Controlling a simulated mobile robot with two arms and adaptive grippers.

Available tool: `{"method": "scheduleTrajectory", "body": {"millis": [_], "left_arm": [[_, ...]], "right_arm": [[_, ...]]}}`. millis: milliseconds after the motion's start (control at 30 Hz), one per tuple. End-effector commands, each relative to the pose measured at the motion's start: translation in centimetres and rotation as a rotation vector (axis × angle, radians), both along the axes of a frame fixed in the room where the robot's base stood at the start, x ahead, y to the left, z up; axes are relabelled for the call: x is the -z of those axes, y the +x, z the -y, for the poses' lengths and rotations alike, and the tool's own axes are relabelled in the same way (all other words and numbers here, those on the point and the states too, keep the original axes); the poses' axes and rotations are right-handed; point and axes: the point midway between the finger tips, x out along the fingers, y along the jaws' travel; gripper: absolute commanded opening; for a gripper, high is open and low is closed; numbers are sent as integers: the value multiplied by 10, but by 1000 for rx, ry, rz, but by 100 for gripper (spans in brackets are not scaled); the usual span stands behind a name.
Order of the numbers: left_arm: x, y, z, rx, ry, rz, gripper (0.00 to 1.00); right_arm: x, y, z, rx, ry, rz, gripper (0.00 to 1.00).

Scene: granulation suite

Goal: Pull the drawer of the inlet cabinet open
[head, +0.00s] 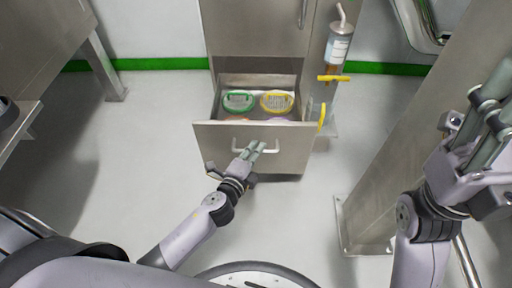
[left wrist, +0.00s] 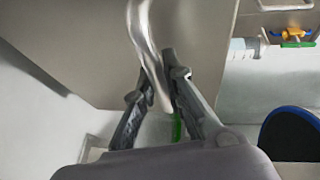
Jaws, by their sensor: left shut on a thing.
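The inlet cabinet (head: 258,40) stands at the centre back in the head view. Its lower drawer (head: 215,138) is out, with its inside showing. A green-rimmed round item (head: 239,101) and a yellow-rimmed one (head: 277,102) lie in it; part of the contents is hidden by the front panel. My left gripper (head: 251,150) is shut on the drawer's bar handle (head: 236,147). The left wrist view shows the metal handle (left wrist: 141,35) between the two fingers (left wrist: 164,88). My right gripper (head: 490,118) is raised at the right, away from the cabinet; its finger opening is unclear.
A bottle with a white label (head: 339,48) and yellow valve parts (head: 333,78) are at the cabinet's right side. A steel post (head: 395,140) stands between the cabinet and my right arm. The floor left of the drawer (head: 140,130) is clear.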

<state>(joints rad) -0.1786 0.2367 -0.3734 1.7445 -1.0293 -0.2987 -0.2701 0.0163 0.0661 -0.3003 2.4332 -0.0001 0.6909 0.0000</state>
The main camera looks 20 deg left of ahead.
Motion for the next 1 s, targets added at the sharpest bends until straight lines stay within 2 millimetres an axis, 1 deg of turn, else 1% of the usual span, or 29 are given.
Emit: {"method": "scheduleTrajectory", "body": {"millis": [367,400,700,1000], "left_arm": [[1,-1,-1,-1,3,-1,0],[1,-1,-1,-1,3,-1,12],[0,-1,0,-1,1,0,32],[0,-2,0,0,0,0,32]], "right_arm": [[0,0,0,0,0,0,50],[0,0,0,0,0,0,50],[-1,0,0,1,0,1,50],[-2,-2,1,0,6,7,50]]}}
